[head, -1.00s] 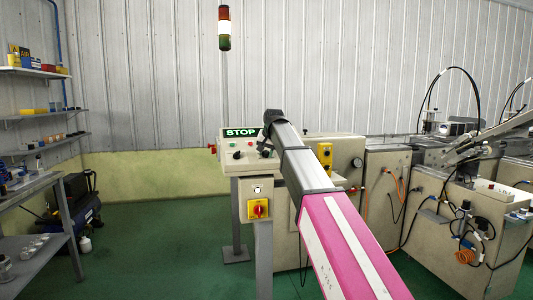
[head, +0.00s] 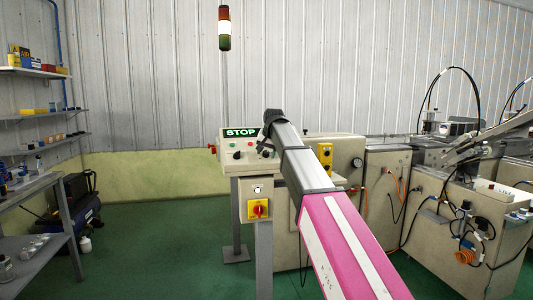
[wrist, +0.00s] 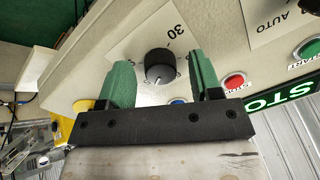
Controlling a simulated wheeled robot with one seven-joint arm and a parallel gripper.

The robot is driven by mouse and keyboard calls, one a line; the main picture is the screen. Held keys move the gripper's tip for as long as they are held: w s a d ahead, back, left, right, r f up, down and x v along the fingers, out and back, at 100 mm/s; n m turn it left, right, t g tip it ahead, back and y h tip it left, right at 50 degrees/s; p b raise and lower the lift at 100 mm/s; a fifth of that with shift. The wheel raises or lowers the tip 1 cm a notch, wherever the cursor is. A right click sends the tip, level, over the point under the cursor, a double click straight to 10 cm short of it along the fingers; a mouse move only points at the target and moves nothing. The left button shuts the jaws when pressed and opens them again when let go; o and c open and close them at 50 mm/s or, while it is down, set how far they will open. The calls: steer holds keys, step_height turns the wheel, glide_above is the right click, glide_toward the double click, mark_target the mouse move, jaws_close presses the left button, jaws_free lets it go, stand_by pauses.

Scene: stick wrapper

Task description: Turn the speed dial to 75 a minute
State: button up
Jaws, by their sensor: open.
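The speed dial (wrist: 160,66) is a black round knob on a pale plate of the control panel in the wrist view. The number 30 shows above it, upside down or tilted, with other marks partly hidden. My gripper (wrist: 163,80) is open, with one green finger on each side of the dial and gaps between them and the knob. I cannot tell the dial's exact setting. In the head view my arm covers the dial, and my gripper (head: 264,147) is at the panel's right part. The control panel (head: 233,168) has a green-lit STOP display (head: 241,133).
Close to the fingers are a red button (wrist: 234,82), a green button (wrist: 309,47) and an AUTO selector plate. Below the panel is a yellow box with a red switch (head: 258,209). Machines stand at right, shelves (head: 45,116) at left. Green floor is open between.

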steer(key=v, duration=1)
steer(key=shift+r, duration=0.3)
steer(key=shift+s+d, duration=0.1)
